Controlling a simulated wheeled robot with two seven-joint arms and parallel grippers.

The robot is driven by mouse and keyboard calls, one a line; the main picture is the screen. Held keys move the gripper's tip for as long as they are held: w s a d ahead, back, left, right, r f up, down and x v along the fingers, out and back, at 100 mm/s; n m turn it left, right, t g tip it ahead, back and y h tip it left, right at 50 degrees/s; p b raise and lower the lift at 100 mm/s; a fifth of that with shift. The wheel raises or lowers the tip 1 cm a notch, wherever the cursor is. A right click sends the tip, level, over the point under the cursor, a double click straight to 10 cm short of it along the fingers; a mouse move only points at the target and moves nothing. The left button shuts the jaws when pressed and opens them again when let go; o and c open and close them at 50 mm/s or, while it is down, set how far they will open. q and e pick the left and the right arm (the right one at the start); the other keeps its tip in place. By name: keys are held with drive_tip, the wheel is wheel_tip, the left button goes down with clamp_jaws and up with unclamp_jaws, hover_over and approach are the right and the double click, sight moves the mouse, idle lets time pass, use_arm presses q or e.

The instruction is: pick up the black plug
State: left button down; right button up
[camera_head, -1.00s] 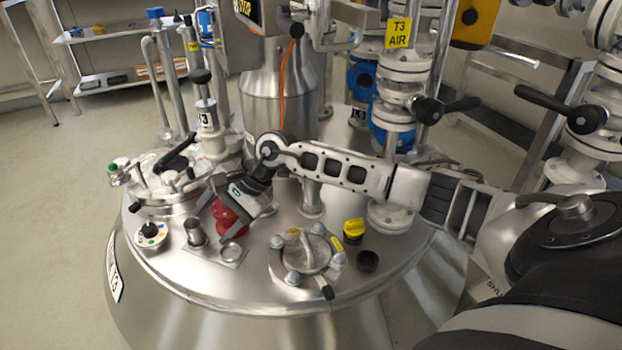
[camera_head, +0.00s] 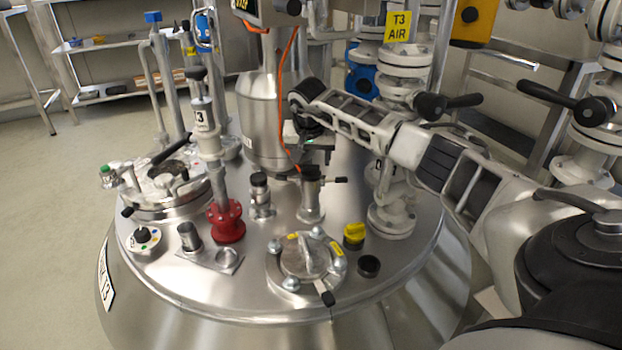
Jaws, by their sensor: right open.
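A small round black piece (camera_head: 369,266), which looks like the black plug, sits on the steel vessel lid (camera_head: 205,272), just in front of a yellow cap (camera_head: 354,236). My right gripper (camera_head: 309,160) points down over the lid, behind and left of that black piece and well apart from it. It is open, just above a steel valve stub (camera_head: 310,200) with a black side handle; I see nothing held, though its fingertips are hard to make out. Another black rounded piece (camera_head: 293,8) is at the top by an orange cable (camera_head: 282,85). My left gripper is out of view.
A red flanged pipe (camera_head: 227,222), a bolted round cover (camera_head: 305,256) and a short black-topped fitting (camera_head: 260,192) stand on the lid. White valve piping (camera_head: 392,205) stands right of the gripper, below my arm.

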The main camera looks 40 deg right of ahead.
sight(311, 166)
drive_tip(key=b+x, duration=0.2)
drive_tip(key=x, duration=0.2)
drive_tip(key=shift+f, duration=0.4)
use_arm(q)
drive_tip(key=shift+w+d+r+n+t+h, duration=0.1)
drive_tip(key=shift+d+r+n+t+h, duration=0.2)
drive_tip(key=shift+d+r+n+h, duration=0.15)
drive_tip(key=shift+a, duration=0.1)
use_arm(e)
drive_tip(key=shift+c, duration=0.2)
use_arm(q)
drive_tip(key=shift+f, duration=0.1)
use_arm(e)
drive_tip(key=c, duration=0.7)
drive_tip(key=shift+r, duration=0.1)
